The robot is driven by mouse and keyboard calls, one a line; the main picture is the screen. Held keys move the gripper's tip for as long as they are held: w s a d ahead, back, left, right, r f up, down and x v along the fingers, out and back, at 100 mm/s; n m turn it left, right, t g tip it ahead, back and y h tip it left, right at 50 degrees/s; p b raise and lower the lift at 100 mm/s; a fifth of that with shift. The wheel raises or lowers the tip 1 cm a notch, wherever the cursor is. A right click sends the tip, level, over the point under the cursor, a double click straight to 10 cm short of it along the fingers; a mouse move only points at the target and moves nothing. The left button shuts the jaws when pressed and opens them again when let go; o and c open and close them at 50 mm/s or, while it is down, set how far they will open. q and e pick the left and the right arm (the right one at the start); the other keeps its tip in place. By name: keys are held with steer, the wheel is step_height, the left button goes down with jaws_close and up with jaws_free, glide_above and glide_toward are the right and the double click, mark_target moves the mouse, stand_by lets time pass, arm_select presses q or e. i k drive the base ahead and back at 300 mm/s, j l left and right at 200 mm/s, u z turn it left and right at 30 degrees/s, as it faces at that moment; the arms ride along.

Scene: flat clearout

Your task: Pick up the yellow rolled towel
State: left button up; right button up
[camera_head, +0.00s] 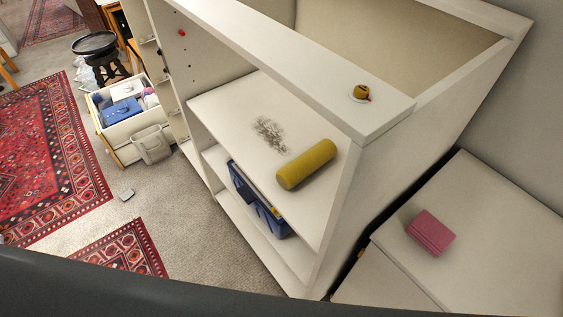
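The yellow rolled towel (306,164) lies on its side on the upper open shelf (222,103) of a white shelving unit, near the shelf's right end and front edge. It looks like a smooth mustard-yellow cylinder. Nothing touches it in the head view. Neither of my grippers is in view. A dark curved band across the bottom of the view seems to be part of my own body.
A grey speckled patch (271,135) marks the shelf left of the towel. Blue items (270,218) sit on the shelf below. A small yellow-brown object (361,92) stands on the unit's top edge. A pink block (431,233) lies on the white cabinet at right.

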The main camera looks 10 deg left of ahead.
mark_target(294, 171)
steer(key=j+z, duration=0.75)
steer(key=j, duration=0.15)
steer(key=k+j+z, duration=0.15)
steer(key=j+z, duration=0.2)
